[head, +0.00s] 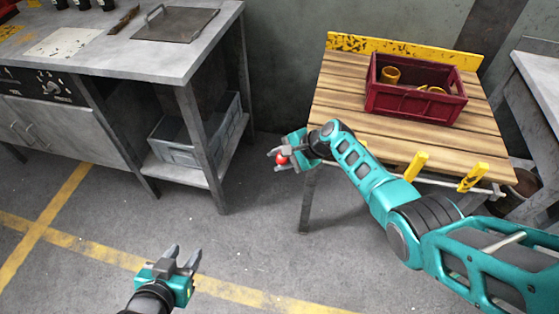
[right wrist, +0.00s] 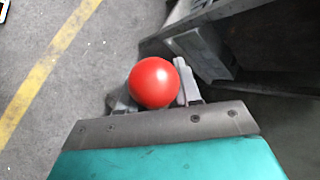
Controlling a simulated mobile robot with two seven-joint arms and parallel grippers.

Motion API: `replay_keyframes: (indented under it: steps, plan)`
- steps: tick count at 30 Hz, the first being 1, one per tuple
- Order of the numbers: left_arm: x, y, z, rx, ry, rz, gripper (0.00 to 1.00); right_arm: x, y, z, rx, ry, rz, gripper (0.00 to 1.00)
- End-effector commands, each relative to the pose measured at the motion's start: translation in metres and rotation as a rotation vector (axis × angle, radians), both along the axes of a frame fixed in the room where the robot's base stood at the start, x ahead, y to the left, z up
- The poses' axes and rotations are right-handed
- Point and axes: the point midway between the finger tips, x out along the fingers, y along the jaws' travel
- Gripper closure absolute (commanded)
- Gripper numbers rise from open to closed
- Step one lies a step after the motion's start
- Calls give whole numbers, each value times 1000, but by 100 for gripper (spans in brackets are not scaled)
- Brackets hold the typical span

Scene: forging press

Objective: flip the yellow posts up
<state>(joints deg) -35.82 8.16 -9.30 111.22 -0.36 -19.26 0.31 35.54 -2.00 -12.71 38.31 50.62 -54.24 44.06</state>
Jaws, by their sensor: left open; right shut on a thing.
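Two yellow posts show at the front edge of the wooden-topped table, to the right of my right forearm in the head view. The left post (head: 416,165) leans to the right, and the right post (head: 473,177) slants beside a thin grey bar. A small yellow piece (head: 363,143) shows behind my right arm, mostly hidden. My right gripper (head: 281,160) is off the table's left front corner, shut on a red ball (right wrist: 154,83). I cannot tell whether the ball is attached to anything. My left gripper (head: 184,259) is open and empty above the floor at lower left.
The wooden table (head: 335,88) bears a dark red crate (head: 412,107) with yellow parts inside. A grey workbench (head: 150,67) stands at left, with a grey bin (head: 180,150) on its lower shelf. Another bench (head: 540,75) stands at right. The floor between is clear.

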Motion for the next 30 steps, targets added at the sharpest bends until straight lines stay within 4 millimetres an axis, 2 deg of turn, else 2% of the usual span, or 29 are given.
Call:
replay_keyframes:
  steps: [1,10,11,18,26,30]
  plan:
    - [0,0,1,0,0,0,57,2,8,7,15,-6,7,100]
    - [0,0,1,-1,0,-1,57,2,8,8,15,-7,7,100]
    - [0,0,1,-1,0,-1,57,2,8,8,15,-7,7,64]
    - [0,0,1,-1,-1,-1,57,1,7,6,12,-5,6,41]
    - [0,0,1,-1,-1,-1,57,0,3,4,7,-3,3,40]
    - [0,0,9,-1,0,-1,57,-2,-3,12,6,-4,2,40]
